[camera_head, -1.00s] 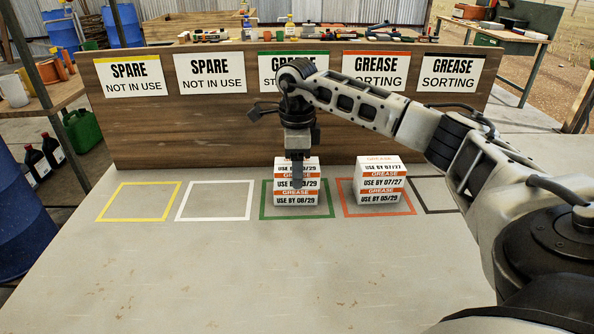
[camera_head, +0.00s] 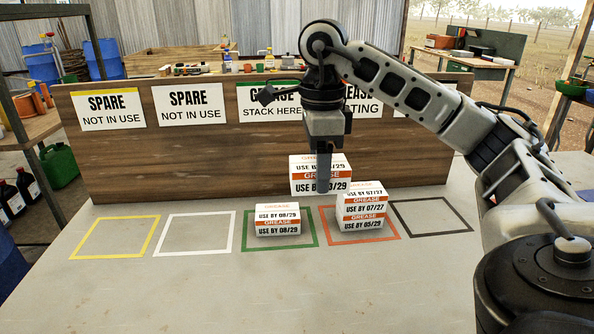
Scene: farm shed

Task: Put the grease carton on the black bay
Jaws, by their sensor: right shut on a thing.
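My right gripper (camera_head: 324,186) is shut on a white grease carton (camera_head: 302,181) with an orange band. It holds the carton in the air, in front of the board and behind the bays. A finger hides part of its date, which ends in 3/29. The black bay (camera_head: 445,234), a black outline on the table at the right, is empty. The green bay (camera_head: 247,247) holds one grease carton (camera_head: 268,229) dated 08/29. The orange bay (camera_head: 345,242) holds a stack of two, with 07/27 on the top carton (camera_head: 360,210) and 05/29 on the lower one (camera_head: 352,226). My left gripper is not in view.
The yellow bay (camera_head: 75,243) and the white bay (camera_head: 157,241) at the left are empty. A wooden board (camera_head: 150,160) with signs stands behind the bays. My right arm hides some signs. The front of the table (camera_head: 230,295) is clear.

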